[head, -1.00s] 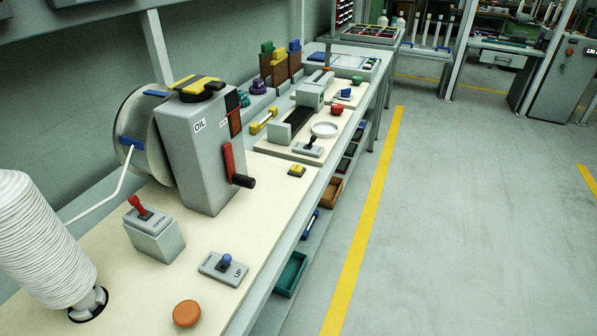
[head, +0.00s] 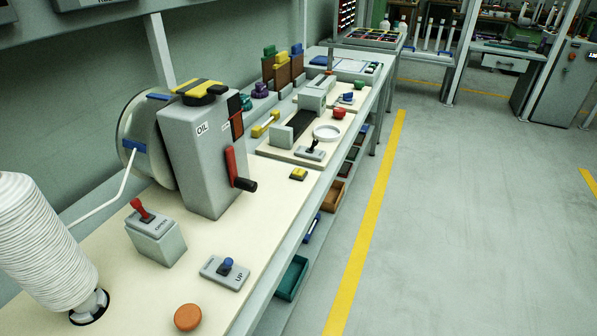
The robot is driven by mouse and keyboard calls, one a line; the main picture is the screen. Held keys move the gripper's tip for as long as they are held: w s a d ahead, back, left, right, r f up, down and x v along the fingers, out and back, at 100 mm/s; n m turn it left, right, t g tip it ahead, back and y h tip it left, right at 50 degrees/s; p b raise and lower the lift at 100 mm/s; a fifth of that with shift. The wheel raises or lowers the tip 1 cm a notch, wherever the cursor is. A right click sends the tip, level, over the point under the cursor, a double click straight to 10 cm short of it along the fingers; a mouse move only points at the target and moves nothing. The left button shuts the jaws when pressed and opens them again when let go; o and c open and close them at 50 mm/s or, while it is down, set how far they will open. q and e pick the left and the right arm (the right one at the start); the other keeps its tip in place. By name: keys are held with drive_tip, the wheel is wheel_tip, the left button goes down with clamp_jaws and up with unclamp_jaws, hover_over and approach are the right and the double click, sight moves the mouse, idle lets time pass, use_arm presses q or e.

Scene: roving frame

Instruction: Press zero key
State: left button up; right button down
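I cannot make out a key marked zero in the head view. A grey machine with a dark screen (head: 574,57) stands at the far right, partly cut off by the frame edge; any keys on it are too small to tell. A grey switch box marked "UP" (head: 225,271) with a blue knob lies on the near bench. A grey box with a red lever (head: 154,235) stands to its left. Neither of my grippers is in view.
The long bench (head: 272,205) runs from the near left to the back, with a grey OIL box (head: 205,160), an orange button (head: 187,317) and a white coiled column (head: 40,245). Open grey floor (head: 450,230) lies right of the yellow line (head: 368,220).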

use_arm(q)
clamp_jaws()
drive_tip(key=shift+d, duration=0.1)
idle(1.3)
